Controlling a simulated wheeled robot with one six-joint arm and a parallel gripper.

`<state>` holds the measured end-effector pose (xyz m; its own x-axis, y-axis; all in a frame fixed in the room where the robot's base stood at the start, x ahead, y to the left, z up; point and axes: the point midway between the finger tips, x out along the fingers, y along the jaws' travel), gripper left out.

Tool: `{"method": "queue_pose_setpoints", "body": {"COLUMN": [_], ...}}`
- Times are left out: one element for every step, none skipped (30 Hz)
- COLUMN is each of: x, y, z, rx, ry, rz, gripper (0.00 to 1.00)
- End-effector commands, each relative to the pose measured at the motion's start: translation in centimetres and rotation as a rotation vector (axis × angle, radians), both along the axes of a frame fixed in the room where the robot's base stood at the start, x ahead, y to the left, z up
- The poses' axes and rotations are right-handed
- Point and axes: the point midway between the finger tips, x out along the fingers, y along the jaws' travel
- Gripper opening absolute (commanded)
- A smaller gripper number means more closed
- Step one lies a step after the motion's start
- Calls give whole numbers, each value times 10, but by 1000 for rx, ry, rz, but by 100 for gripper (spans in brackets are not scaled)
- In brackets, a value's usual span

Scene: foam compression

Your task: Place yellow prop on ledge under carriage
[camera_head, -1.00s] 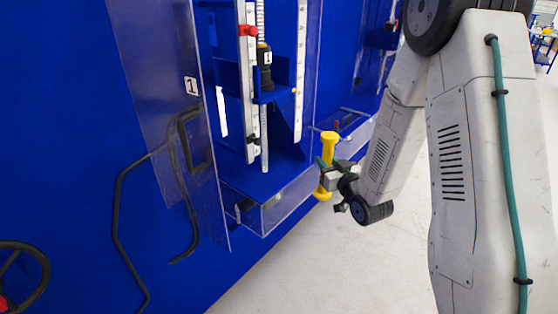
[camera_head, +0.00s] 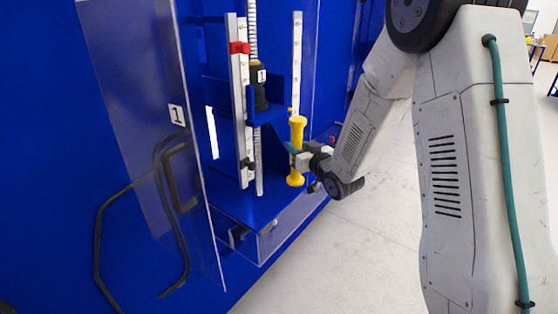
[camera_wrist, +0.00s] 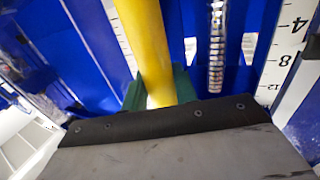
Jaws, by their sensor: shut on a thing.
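The yellow prop (camera_head: 297,135) is an upright spool-shaped post with wide ends. My gripper (camera_head: 296,152) is shut around its middle and holds it at the front right of the machine bay. In the wrist view the yellow prop (camera_wrist: 149,50) rises between the green finger pads (camera_wrist: 160,90); its ends are out of view there. The blue carriage (camera_head: 264,114) sits on the vertical screw, left of the prop. The blue ledge (camera_head: 245,205) lies below the carriage. I cannot tell whether the prop's lower end is over the ledge; it appears clear of it.
A clear open door (camera_head: 140,120) marked 1 stands at the left with a black handle. A clear front lip (camera_head: 290,220) edges the ledge. A scale rail with a red marker (camera_head: 239,48) stands left of the screw; another scale (camera_head: 297,60) stands behind the prop.

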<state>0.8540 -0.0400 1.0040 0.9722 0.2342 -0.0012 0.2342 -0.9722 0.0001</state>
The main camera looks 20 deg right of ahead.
Motion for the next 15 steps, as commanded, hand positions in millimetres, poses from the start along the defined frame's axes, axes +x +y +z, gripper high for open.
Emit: {"method": "queue_pose_setpoints", "body": {"x": [10,15,21,25,29,34,37,40,45,48,50,54,54,53,53], "y": [8,12,16,18,21,25,27,29,32,35,37,40,38,38,38], "z": [2,1,1,1,1,2,2,2,2,1,1,2,-3,-8,-12], "rx": [0,0,0,1,1,1,1,1,1,1,1,1,2,1,1], "ry": [-5,-5,-5,-4,-4,-6,-6,-5,-5,-4,-4,-6,-3,-1,-1], "rz": [3,3,2,1,2,2,1,0,1,1,2,1,-1,-2,-2], "gripper": [0,0,0,0,0,0,0,0,0,0,0,0,0,0,0]}}
